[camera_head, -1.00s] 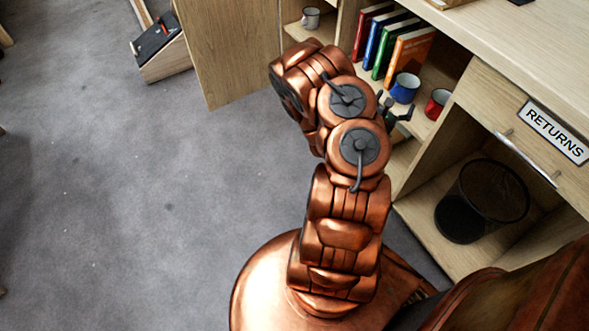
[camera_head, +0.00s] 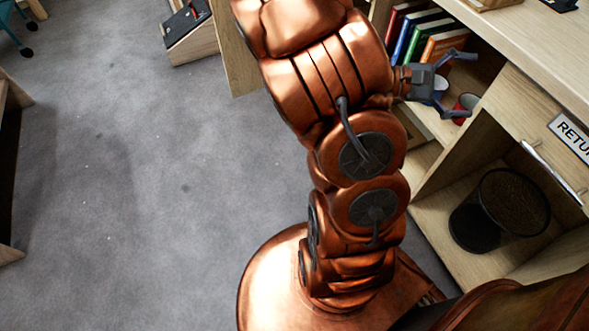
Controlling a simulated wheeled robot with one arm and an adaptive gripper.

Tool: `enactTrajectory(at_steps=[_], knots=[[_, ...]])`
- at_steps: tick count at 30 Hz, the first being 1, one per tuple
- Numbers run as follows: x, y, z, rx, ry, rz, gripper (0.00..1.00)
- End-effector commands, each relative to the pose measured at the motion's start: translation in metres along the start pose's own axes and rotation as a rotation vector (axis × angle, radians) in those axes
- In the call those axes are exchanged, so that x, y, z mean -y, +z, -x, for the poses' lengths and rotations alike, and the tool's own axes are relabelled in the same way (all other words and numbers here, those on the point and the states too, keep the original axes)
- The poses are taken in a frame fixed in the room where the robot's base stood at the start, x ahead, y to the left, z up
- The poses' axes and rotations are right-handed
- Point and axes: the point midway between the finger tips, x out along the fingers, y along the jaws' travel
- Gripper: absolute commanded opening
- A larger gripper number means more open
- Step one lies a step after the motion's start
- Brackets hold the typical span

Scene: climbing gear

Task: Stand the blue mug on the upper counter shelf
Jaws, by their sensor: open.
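The blue mug (camera_head: 440,84) sits in the open counter unit, to the right of a row of books. My gripper covers most of it, so only a small part shows. My gripper (camera_head: 467,87) is open, its two dark fingers spread toward the right. It overlaps the blue mug in the picture; I cannot tell whether it touches it. The shelf board (camera_head: 424,121) that bears the mug is largely hidden by my arm and gripper.
A red mug (camera_head: 465,104) stands close by, partly behind the lower finger. The counter top (camera_head: 540,50) overhangs above. A black mesh bin (camera_head: 499,212) stands in the compartment below, near the RETURNS drawer (camera_head: 545,130).

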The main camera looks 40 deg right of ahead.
Motion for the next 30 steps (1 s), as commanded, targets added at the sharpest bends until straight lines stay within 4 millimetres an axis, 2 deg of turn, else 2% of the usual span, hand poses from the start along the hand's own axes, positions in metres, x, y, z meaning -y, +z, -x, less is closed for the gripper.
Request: enactTrajectory(at_steps=[3,8,15,20,24,27,30], knots=[[0.029,0.014,0.019,-0.068,-0.147,-0.054,1.00],[0.070,0.023,0.054,-0.187,-0.343,-0.091,1.00],[0.126,0.033,0.126,-0.426,-0.625,-0.099,1.00],[0.156,0.047,0.184,-0.615,-0.798,-0.067,1.00],[0.177,0.068,0.237,-0.792,-0.934,-0.017,1.00],[0.188,0.085,0.268,-0.899,-1.011,0.025,1.00],[0.196,0.101,0.290,-0.979,-1.065,0.063,1.00]])
